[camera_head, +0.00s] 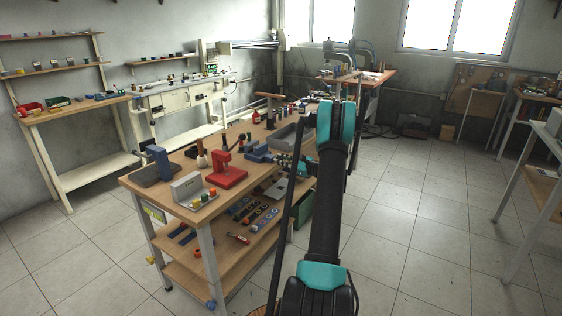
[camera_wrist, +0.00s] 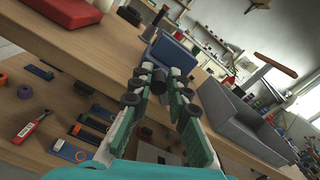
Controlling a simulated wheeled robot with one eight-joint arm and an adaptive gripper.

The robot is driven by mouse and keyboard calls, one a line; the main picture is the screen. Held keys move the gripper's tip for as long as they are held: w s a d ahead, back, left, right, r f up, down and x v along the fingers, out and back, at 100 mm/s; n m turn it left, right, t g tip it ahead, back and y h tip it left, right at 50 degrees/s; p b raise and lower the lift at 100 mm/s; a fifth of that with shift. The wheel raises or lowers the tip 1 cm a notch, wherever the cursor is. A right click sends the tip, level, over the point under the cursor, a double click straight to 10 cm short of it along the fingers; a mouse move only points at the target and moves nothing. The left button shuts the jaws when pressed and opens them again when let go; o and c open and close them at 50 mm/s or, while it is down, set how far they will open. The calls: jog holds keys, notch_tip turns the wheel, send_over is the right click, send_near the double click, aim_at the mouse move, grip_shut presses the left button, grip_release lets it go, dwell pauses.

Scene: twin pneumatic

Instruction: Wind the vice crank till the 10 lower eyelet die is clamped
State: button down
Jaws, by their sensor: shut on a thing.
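The blue vice (camera_wrist: 172,54) sits at the bench edge, straight ahead of my gripper in the wrist view. In the head view the vice (camera_head: 257,152) is small, on the right side of the bench. My gripper (camera_wrist: 157,88) has its green and grey fingers closed around a dark round piece, which looks like the end of the vice crank (camera_wrist: 158,87). The fingers hide most of the crank. In the head view my gripper (camera_head: 287,166) is small and partly hidden by my arm. I cannot make out the 10 lower eyelet die or the jaw gap.
A grey bin (camera_wrist: 238,124) stands right of the vice on the bench (camera_wrist: 100,58). A red press (camera_head: 227,172) stands to its left. A lower shelf (camera_head: 215,262) holds several tools and strips. The floor (camera_head: 420,220) right of the bench is open.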

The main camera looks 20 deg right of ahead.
jog(key=shift+d+f, duration=0.1)
jog(key=c, duration=1.5)
grip_release()
jog(key=shift+s, duration=0.1)
jog(key=v, duration=1.1)
jog(key=shift+s+d, duration=0.3)
